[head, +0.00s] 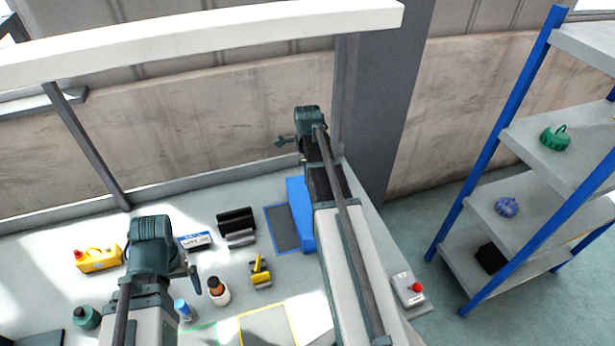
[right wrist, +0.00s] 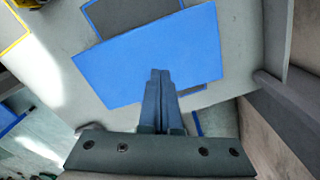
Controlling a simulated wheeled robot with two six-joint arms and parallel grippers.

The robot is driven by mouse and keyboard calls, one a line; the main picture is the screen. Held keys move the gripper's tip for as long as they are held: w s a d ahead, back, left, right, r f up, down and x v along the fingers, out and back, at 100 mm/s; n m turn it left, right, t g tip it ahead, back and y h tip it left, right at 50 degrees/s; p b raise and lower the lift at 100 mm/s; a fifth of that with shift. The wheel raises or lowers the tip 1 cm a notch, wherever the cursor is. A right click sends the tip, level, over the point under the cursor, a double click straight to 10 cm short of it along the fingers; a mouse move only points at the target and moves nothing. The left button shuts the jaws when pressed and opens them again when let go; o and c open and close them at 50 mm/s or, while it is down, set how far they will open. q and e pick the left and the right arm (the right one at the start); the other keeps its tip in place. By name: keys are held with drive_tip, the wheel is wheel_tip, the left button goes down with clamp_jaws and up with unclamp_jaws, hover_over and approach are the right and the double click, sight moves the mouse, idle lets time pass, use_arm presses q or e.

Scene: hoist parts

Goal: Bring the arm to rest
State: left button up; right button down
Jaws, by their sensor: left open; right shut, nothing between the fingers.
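My left gripper (head: 191,277) is open in the head view, above the near left part of the bench; no object shows between its fingers. My right arm reaches out toward the back of the bench. Its gripper (head: 284,142) is at the far end with its fingers pointing left. In the right wrist view the right gripper (right wrist: 158,76) is shut and empty, its fingers in front of a blue block (right wrist: 145,50). The blue block also shows in the head view (head: 299,212), beside my right forearm and partly hidden by it. I cannot tell whether the fingers touch it.
The bench holds a yellow can (head: 98,260), a white bottle (head: 219,292), a yellow tool (head: 260,272), a black part (head: 236,222) and a red-button box (head: 408,289). A white overhead beam (head: 200,42) crosses above. A blue-post shelf (head: 490,200) stands right.

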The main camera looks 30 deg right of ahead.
use_arm(q)
wheel_tip(320, 180, up, 4)
drive_tip(key=p, duration=0.3)
drive_tip(key=shift+r, duration=0.15)
use_arm(e)
wheel_tip(320, 180, up, 4)
drive_tip(key=shift+r, duration=0.2)
use_arm(q)
drive_tip(key=shift+f+b, duration=1.9)
drive_tip(key=shift+f, duration=0.05)
use_arm(e)
drive_tip(key=s+a+f+n, duration=0.1)
drive_tip(key=s+a+n, duration=0.4)
drive_tip(key=a+n, duration=0.5)
drive_tip(key=s+a+f+n, duration=0.1)
drive_tip(key=s+a+n, duration=0.3)
drive_tip(key=a+n, duration=0.6)
drive_tip(key=s+a+f+n+h, duration=0.1)
drive_tip(key=s+a+n, duration=0.4)
drive_tip(key=a+n, duration=0.5)
drive_tip(key=shift+s+a+f, duration=0.3)
drive_tip(key=shift+a+f, duration=0.1)
drive_tip(key=shift+a, duration=1.5)
